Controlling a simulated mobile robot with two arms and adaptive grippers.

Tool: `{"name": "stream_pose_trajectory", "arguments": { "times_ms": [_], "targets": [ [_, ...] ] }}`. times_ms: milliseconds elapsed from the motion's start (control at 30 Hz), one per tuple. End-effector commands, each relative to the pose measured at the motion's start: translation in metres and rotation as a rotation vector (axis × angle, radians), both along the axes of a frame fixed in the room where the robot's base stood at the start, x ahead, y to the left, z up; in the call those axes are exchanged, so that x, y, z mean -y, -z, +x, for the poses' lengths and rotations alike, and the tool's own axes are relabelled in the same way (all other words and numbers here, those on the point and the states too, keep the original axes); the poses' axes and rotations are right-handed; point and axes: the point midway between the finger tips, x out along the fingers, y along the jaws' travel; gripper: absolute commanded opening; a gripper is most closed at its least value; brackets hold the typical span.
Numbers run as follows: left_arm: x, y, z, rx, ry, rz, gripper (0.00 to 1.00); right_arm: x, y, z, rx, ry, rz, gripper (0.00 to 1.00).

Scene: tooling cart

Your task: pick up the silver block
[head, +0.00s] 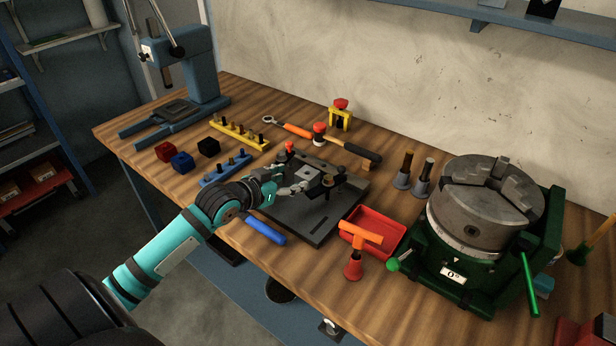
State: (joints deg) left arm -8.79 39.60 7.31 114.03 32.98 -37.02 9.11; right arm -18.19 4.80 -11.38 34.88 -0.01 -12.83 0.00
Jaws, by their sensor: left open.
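The silver block (327,180) shows as a small pale patch over the dark plate (302,222) in the middle of the bench. My left gripper (323,186) reaches in from the left, low over the plate. Its jaws are open, and its fingertips are around or right beside the block. The gripper's body and fingers hide part of the block, so I cannot tell whether they touch it. My right gripper is not in view.
A red tray (372,232) and an orange-handled tool (360,235) lie right of the plate. A blue cylinder (265,230) lies at its front left. A blue holder (224,170) with pegs stands left. A large green-based chuck (485,215) fills the right.

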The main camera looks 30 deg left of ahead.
Motion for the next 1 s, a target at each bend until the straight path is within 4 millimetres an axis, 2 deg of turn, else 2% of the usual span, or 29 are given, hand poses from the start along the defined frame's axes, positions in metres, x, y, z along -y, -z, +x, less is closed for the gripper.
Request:
{"name": "stream_pose_trajectory", "arguments": {
  "times_ms": [300,600,867,900,1000],
  "targets": [
    [0.002,0.01,0.025,0.0,-0.001,-0.002,0.6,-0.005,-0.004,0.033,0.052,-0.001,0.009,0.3],
    [0.005,0.027,0.064,0.0,0.0,-0.001,0.6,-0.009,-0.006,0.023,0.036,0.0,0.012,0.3],
    [0.006,0.029,0.068,-0.001,0.0,0.001,0.6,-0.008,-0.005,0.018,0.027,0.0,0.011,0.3],
    [0.006,0.029,0.068,-0.001,0.0,0.001,0.58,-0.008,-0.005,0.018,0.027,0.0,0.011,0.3],
    [0.006,0.029,0.067,-0.001,0.0,0.001,0.45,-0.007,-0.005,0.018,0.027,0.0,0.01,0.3]
  ]
}}
